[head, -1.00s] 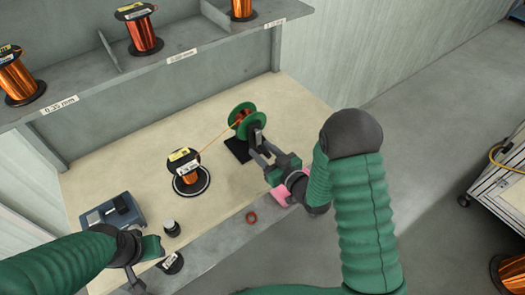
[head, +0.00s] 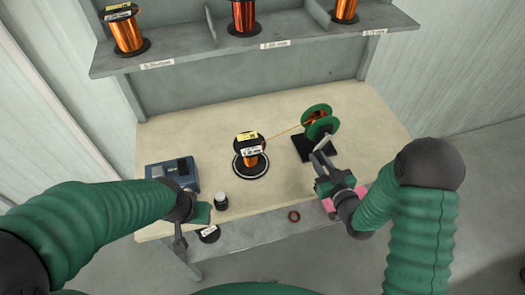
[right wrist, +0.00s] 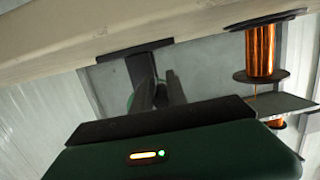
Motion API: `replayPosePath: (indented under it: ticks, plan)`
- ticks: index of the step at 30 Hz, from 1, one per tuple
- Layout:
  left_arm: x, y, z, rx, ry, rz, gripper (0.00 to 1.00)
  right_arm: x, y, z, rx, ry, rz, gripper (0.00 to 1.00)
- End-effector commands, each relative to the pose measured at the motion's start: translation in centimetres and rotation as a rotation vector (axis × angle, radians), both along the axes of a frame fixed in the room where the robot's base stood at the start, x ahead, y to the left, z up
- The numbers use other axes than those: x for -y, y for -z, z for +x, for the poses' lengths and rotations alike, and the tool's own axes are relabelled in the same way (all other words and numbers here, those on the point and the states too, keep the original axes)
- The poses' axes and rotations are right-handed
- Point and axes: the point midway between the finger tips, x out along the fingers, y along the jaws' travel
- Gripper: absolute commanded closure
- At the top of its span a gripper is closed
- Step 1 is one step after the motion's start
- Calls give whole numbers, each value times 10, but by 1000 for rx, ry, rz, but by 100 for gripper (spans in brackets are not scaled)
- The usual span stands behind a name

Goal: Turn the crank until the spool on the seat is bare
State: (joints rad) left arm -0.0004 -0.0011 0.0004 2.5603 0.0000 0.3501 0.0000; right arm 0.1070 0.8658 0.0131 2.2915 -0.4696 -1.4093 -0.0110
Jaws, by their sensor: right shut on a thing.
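The spool (head: 250,152) stands upright on a round black seat (head: 238,173) on the bench and still shows copper winding; it also shows in the right wrist view (right wrist: 262,52). A wire runs from it to the green-flanged reel (head: 319,122) on a black stand (head: 309,148). My right gripper (head: 322,152) is shut on the crank, just in front of the reel; the crank itself is mostly hidden by the fingers. In the right wrist view my fingers (right wrist: 158,92) reach toward the stand. My left gripper (head: 190,225) is at the bench's front left edge, its jaw opening unclear.
A blue-grey box (head: 172,173) and a small dark jar (head: 221,201) stand on the bench's left. A black labelled disc (head: 208,234) and a small reddish ring (head: 294,216) lie near the front. A shelf (head: 200,50) with copper spools runs along the back.

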Motion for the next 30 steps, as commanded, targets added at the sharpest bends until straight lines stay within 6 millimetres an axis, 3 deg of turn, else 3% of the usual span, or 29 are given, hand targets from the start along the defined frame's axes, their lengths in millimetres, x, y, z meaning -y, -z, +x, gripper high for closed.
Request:
replayPosePath:
  ticks: [1,8,13,18,24,30]
  plan:
    - [0,-1,0,-1,-1,0,64,12,-10,7,27,32,-1,100]
    - [0,-14,0,-1,-1,0,64,-2,-25,2,33,32,3,100]
    - [0,-42,0,0,-1,0,64,-20,-54,-4,34,34,1,100]
    - [0,-78,0,0,-1,0,64,-24,-89,-6,31,35,0,100]
    - [0,-98,0,0,-1,0,64,-9,-117,-1,26,32,-1,100]
    - [0,-100,0,-1,-1,0,64,21,-125,9,22,30,-2,100]
